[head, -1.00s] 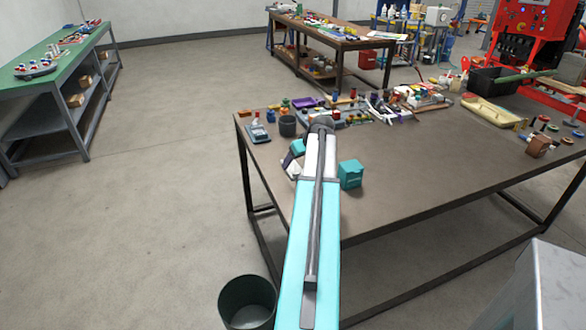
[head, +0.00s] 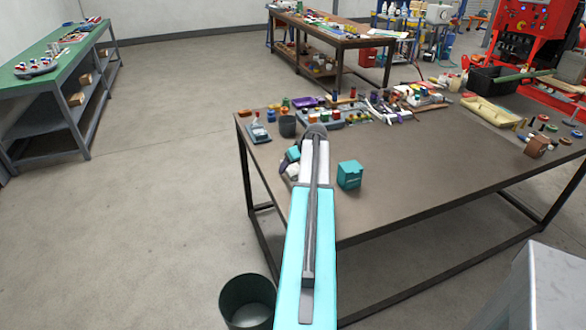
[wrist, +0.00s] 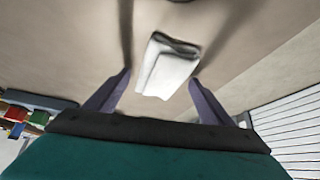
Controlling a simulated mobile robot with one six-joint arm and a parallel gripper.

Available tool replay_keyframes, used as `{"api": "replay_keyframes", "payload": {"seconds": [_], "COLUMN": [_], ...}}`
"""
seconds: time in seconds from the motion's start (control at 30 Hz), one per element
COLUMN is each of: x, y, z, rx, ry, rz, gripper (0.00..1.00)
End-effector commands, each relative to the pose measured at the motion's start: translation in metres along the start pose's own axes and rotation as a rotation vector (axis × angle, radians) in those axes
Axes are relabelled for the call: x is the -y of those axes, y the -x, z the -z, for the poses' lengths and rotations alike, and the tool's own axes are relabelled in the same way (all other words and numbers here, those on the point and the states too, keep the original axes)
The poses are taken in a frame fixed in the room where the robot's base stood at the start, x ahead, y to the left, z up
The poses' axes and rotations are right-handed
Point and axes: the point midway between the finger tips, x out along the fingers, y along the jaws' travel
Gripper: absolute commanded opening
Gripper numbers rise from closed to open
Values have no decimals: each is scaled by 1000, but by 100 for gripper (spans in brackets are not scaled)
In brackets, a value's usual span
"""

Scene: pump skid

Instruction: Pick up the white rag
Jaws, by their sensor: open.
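The white rag (wrist: 167,66) is a folded cloth lying on a flat, brownish surface in the wrist view. My gripper (wrist: 160,77) is open, with one dark purple finger to the left of the rag and the other to the right. The fingers look apart from the cloth, and how far above it they are is unclear. In the head view my arm covers most of the gripper. A small white patch beside the arm, at the table's left side, may be the rag, but I cannot tell.
The brown table (head: 420,170) has a teal box (head: 350,174) right of my arm. A dark cup (head: 287,126) and many small items line its far side. The table's middle is clear. A dark bin (head: 247,300) stands on the floor at the front left.

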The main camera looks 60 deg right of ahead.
Motion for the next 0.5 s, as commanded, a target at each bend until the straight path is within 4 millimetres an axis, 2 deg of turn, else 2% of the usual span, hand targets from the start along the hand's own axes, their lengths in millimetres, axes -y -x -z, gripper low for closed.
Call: {"api": "replay_keyframes", "payload": {"seconds": [0.3,0.5], "x": [0,0], "y": [0,0], "z": [0,0], "rx": [0,0], "ry": [0,-1], "rz": [0,0], "gripper": [74,40]}}
